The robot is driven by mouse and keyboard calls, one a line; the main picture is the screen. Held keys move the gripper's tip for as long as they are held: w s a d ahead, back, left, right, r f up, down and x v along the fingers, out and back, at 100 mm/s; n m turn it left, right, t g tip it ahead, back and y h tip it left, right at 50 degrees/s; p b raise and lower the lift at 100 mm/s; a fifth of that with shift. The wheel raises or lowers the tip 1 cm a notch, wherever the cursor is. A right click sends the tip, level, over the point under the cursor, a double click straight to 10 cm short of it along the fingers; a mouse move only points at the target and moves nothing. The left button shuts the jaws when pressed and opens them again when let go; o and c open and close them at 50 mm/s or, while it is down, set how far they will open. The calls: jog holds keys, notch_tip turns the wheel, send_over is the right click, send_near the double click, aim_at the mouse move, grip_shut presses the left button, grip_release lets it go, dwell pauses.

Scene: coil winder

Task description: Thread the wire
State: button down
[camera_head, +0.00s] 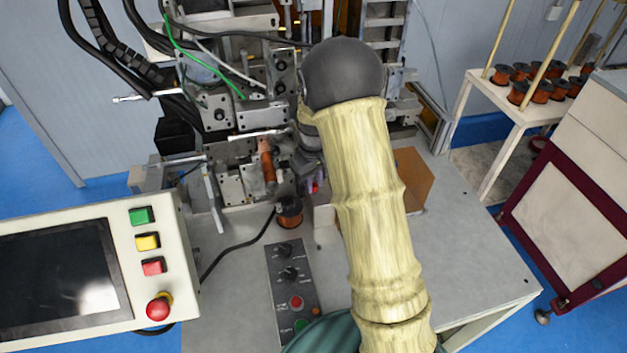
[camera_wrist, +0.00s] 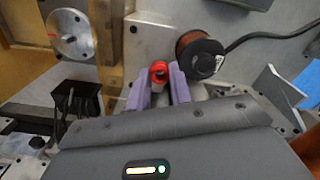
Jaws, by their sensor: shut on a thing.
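My gripper (camera_wrist: 159,86) shows in the wrist view with two purple fingers closed around a small red ring-like piece (camera_wrist: 159,70). In the head view my gripper (camera_head: 314,180) is partly hidden by my arm, beside the coil winder (camera_head: 238,115), with a speck of red at its tips. A copper wire spool (camera_head: 289,212) stands on the bench just left of and below it. The spool (camera_wrist: 200,54) also shows right of the fingers in the wrist view, apart from them. I cannot make out a loose wire strand or its path.
A control panel with a screen (camera_head: 60,275) and coloured buttons is at the left. A knob panel (camera_head: 291,290) lies on the bench (camera_head: 470,265), whose right side is clear. A rack (camera_head: 505,100) with several spools stands back right. A metal disc (camera_wrist: 72,33) is left in the wrist view.

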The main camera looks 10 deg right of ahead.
jog(key=shift+f+b, duration=0.4)
jog(key=shift+f, duration=0.25)
jog(key=c, duration=1.2)
grip_release()
jog(key=shift+o, duration=0.2)
jog(key=shift+r, duration=0.2)
notch_tip(320, 180, up, 17)
jog(key=b, duration=0.3)
